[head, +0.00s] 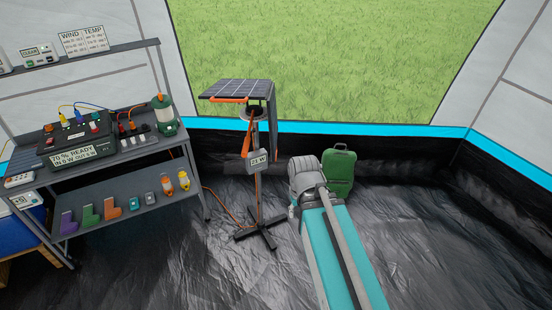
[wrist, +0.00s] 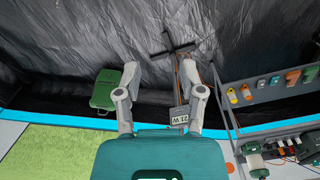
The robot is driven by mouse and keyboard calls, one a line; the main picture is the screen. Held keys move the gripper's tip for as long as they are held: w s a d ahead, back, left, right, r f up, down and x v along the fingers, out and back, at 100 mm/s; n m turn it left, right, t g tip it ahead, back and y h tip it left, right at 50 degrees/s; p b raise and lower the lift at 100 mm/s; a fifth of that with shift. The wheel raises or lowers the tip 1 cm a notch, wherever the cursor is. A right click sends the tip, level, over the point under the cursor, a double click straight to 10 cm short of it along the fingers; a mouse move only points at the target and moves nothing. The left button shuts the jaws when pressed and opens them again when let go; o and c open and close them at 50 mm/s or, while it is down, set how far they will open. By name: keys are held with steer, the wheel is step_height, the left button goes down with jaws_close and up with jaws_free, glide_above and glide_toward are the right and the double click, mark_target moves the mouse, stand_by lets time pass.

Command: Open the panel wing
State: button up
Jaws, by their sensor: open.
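The solar panel (head: 238,90) is a dark gridded plate on top of a thin stand (head: 258,200) with a cross-shaped foot. An orange bar (head: 229,99) runs along its front left edge, and a dark part hangs at its right end. An orange strut (head: 247,142) slants below the panel. A grey sign (head: 258,162) hangs on the stand; it also shows in the wrist view (wrist: 179,115). My gripper (wrist: 160,68) is open and empty, with its fingers wide apart. The panel is not clearly visible in the wrist view. My arm hides the gripper in the head view.
A green case (head: 340,170) stands on the floor by the tent wall, right of the stand. A shelf unit (head: 140,195) with a power box (head: 75,140), lantern (head: 164,115) and small items stands left. An orange cable (head: 228,212) crosses the floor. The front floor is clear.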

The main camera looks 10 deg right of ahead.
steer(key=w+f+n+t+b, duration=0.1)
steer(key=w+f+t+b, duration=0.6)
steer(key=b, duration=0.8)
steer(key=w+f+n+t+b, duration=0.1)
steer(key=w+f+t+b, duration=0.6)
steer(key=w+b, duration=0.7)
steer(key=w+f+n+t+b, duration=0.1)
steer(key=w+f+t+b, duration=0.5)
steer(key=w+b, duration=0.5)
steer(key=t+b, duration=0.1)
steer(key=b, duration=0.4)
steer(key=shift+a+f+t, duration=0.2)
steer(key=shift+f+t, duration=0.2)
steer(key=shift+w+r, duration=0.1)
steer(key=shift+w, duration=0.15)
steer(key=p+x, duration=0.4)
steer(key=x, duration=0.9)
steer(key=shift+w+d+r+p, duration=0.1)
steer(key=shift+w+r+p, duration=0.05)
steer(key=shift+w+p, duration=0.15)
steer(key=shift+s, duration=0.1)
steer(key=shift+c, duration=0.3)
